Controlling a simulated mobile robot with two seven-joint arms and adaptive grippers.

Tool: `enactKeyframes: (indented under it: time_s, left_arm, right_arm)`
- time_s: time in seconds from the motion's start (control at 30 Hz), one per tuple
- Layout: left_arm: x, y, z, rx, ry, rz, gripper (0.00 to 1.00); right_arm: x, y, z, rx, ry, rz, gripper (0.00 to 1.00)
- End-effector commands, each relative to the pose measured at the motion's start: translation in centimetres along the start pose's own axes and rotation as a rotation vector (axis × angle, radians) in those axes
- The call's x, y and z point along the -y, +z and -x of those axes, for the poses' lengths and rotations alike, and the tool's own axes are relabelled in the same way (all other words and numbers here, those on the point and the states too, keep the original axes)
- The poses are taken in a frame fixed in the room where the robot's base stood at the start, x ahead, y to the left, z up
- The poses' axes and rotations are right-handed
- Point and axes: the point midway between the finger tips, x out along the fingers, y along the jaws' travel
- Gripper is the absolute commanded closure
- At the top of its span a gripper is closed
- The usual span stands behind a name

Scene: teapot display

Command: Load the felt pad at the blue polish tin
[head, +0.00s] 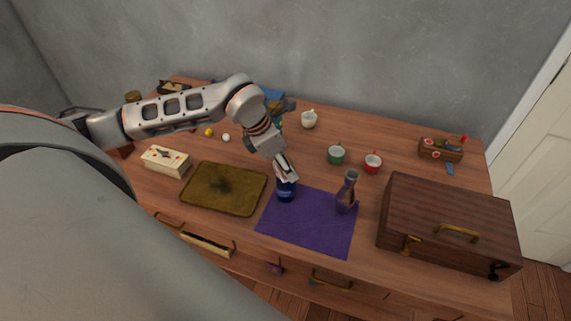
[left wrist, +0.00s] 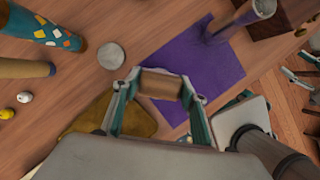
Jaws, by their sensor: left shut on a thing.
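The blue polish tin (head: 286,191) stands at the left edge of the purple cloth (head: 308,229). My left gripper (head: 286,177) is just above the tin, pointing down. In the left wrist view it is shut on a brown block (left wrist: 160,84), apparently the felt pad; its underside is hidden.
A stained tray (head: 223,190) lies left of the tin, and a glass-like vase (head: 347,192) stands to its right. A wooden case (head: 450,226) fills the right side. A grey disc (left wrist: 111,56) lies near the cloth. Cups (head: 336,154) stand behind.

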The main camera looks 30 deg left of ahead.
Motion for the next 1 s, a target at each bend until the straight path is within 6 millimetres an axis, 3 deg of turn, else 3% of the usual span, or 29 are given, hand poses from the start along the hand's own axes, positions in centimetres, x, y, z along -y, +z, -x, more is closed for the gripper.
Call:
enactKeyframes:
  time_s: [1.0]
  left_arm:
    - [0.0,2.5,6.1,-0.001,0.000,0.000,0.75]
  right_arm:
    - [-0.6,-3.8,2.4,-0.005,0.001,0.000,0.43]
